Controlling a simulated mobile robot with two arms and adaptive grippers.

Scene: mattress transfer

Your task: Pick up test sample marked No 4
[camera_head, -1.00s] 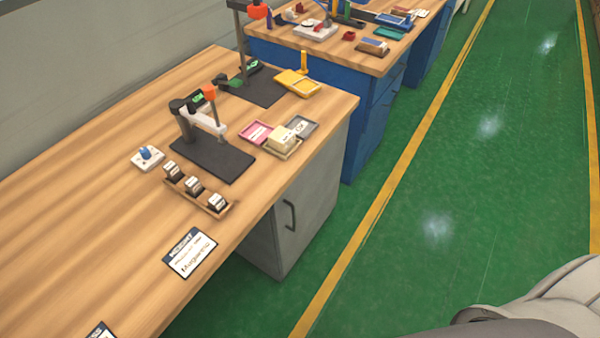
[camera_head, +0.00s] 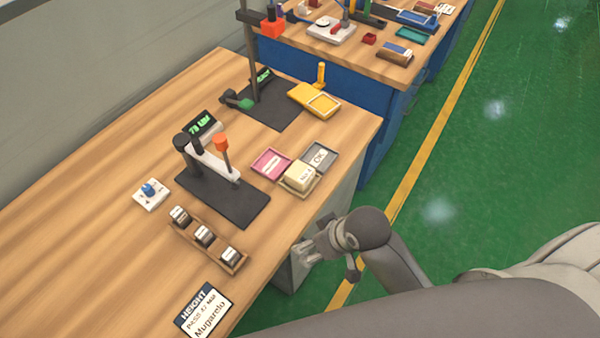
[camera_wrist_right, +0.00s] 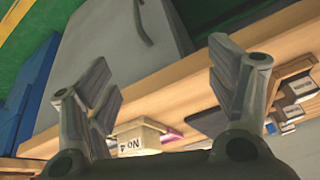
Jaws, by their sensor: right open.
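The test sample (camera_head: 299,175) is a cream block with a white label, in a small wooden tray (camera_head: 313,187) near the bench's right edge. In the right wrist view the block (camera_wrist_right: 140,139) shows its label upside down, reading No 4. My right gripper (camera_head: 303,250) is beside the bench's front edge, nearer the camera than the sample and apart from it. In the right wrist view the gripper (camera_wrist_right: 160,78) has its fingers wide apart with nothing between them. My left gripper is not in view.
A pink tray (camera_head: 271,163) and a grey tray (camera_head: 320,158) adjoin the sample's tray. A press-like device stands on a dark mat (camera_head: 225,198) to the left. A wooden rack (camera_head: 207,246) holds 3 small dark-and-white blocks. The green aisle (camera_head: 500,160) is clear.

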